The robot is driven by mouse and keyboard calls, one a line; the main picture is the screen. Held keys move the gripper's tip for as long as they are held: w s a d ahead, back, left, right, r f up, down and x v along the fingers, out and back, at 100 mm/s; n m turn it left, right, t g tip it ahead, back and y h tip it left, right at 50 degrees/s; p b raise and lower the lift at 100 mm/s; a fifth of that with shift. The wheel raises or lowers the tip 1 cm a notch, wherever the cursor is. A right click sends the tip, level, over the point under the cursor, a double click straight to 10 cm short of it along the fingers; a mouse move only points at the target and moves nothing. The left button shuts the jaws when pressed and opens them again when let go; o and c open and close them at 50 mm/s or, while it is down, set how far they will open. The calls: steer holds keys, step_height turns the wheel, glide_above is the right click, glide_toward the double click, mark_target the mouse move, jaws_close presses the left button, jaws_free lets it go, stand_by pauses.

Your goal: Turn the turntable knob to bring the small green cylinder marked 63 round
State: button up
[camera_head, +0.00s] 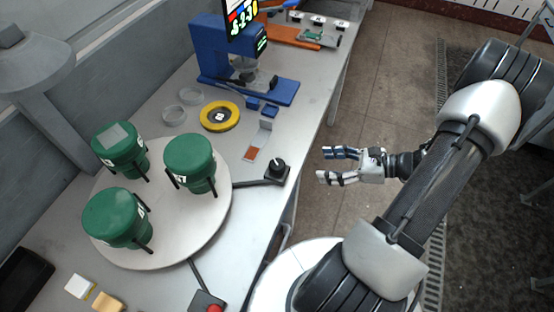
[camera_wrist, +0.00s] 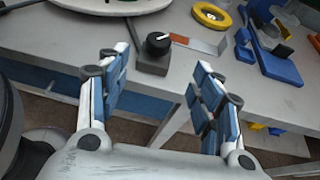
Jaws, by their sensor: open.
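The round grey turntable (camera_head: 186,235) sits on the bench at the left in the head view and carries three green cylinders. One green cylinder (camera_head: 190,163) is at the right, one (camera_head: 118,217) at the front, and one (camera_head: 119,148) with a pale top patch at the back. Their labels are too small to read surely. The black turntable knob (camera_head: 278,166) stands on a dark box by the bench edge; in the wrist view the knob (camera_wrist: 158,44) is ahead, beyond the fingers. My gripper (camera_head: 338,166) is open and empty, off the bench edge, right of the knob; its fingers (camera_wrist: 160,92) are wide apart.
A yellow ring (camera_head: 237,114) and a blue stand (camera_head: 208,50) are farther back on the bench. A small tray with an orange-red end (camera_head: 252,154) lies just behind the knob. A red button box (camera_head: 207,302) is at the front.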

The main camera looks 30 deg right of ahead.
mark_target(278, 164)
steer(key=b+x, duration=0.3)
steer(key=x, duration=1.4)
steer(key=shift+s+a, duration=0.1)
steer(key=shift+c, duration=0.5)
steer(key=c, duration=0.9)
steer(key=shift+n+g+y, duration=0.7)
steer(key=shift+n+y, duration=0.1)
steer(key=shift+n, duration=0.1)
steer(key=shift+g, duration=0.3)
steer(key=o, duration=1)
